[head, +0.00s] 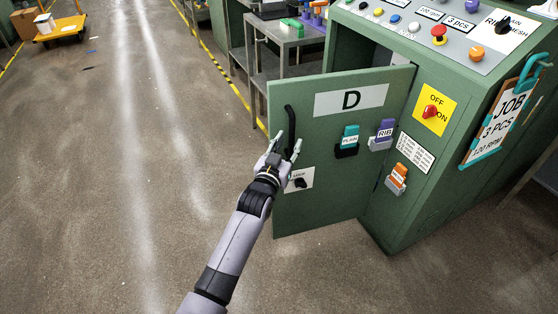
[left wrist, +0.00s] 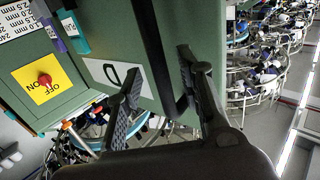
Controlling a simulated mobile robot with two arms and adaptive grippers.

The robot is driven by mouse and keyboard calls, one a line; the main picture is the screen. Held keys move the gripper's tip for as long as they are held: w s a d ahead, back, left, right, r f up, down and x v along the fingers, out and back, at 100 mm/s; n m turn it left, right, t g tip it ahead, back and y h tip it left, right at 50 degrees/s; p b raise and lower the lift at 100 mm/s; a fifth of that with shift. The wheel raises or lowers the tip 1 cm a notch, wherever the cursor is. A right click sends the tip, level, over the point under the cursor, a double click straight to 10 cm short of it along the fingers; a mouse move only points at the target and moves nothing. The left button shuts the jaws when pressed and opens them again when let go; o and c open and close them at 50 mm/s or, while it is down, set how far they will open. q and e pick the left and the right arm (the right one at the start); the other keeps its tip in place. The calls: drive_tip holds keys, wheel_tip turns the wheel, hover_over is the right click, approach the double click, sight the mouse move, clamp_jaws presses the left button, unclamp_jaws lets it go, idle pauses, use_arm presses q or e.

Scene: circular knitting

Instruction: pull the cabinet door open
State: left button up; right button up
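The green cabinet door (head: 330,185), marked D, stands swung out from the cabinet (head: 425,180). A dark gap shows behind its top edge. Its black curved handle (head: 289,118) is near the door's free left edge. My left gripper (head: 286,145) is at the lower part of this handle. In the left wrist view the handle (left wrist: 154,50) runs between the two spread fingers of my left gripper (left wrist: 159,63), with space visible beside it. Whether either finger touches it I cannot tell. My right gripper is not in view.
Green, purple and orange holders sit on the door and cabinet front. A yellow OFF/ON switch plate (head: 435,109) is right of the door. A grey metal table (head: 285,35) stands behind. The floor (head: 120,190) to the left is clear.

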use_arm(q)
drive_tip(key=v, duration=0.9)
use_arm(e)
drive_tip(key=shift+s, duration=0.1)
use_arm(q)
drive_tip(key=shift+w, duration=0.1)
